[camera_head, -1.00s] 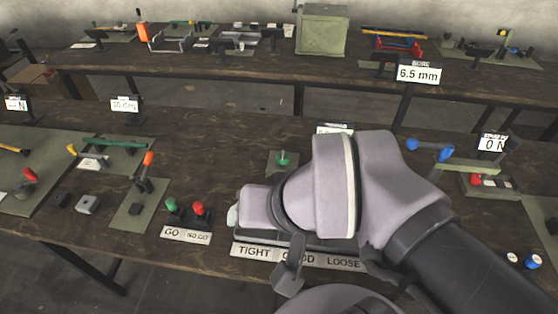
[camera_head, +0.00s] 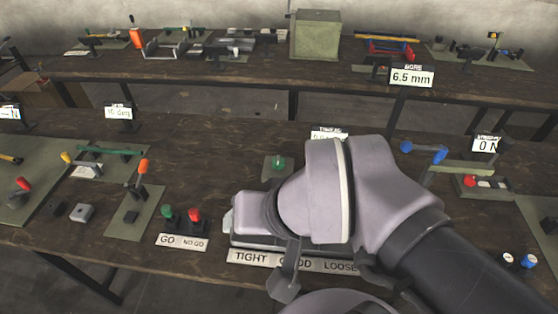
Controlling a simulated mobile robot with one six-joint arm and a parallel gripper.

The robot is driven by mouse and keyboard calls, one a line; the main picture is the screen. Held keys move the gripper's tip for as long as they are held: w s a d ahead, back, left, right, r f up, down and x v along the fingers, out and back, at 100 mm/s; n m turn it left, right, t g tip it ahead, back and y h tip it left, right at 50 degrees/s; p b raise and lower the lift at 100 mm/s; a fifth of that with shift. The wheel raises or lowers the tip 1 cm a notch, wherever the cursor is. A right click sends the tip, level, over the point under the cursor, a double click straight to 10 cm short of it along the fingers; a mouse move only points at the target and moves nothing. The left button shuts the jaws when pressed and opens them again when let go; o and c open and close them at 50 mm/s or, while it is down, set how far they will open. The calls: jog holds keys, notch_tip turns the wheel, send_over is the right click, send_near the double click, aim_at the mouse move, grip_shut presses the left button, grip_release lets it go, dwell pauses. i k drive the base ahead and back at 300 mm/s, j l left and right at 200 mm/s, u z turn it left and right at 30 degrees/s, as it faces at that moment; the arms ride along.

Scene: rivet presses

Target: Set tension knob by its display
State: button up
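A small green knob (camera_head: 279,163) stands on a grey-green plate just behind my arm's wrist. A display (camera_head: 329,133) behind it is mostly covered by my arm, so its reading cannot be made out. Another display reading 0 N (camera_head: 485,145) stands at the right, behind a blue-ended handle (camera_head: 424,151). I cannot tell which knob is the tension knob. My wrist covers the middle of the front bench, over a tray labelled TIGHT, GOOD, LOOSE (camera_head: 293,261).
Green and red buttons above a GO / NO GO label (camera_head: 182,242) are left of the tray. An orange-tipped lever (camera_head: 143,167) stands farther left. White and blue caps (camera_head: 529,261) lie at right. A rear bench holds a green box (camera_head: 316,35) and a 6.5 mm display (camera_head: 411,77).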

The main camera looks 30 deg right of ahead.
aim_at(468, 180)
jog(key=z, duration=2.55)
jog(key=k+l+u, duration=0.2)
jog(key=l+u, duration=0.25)
jog(key=l, duration=0.2)
jog(key=k, duration=0.05)
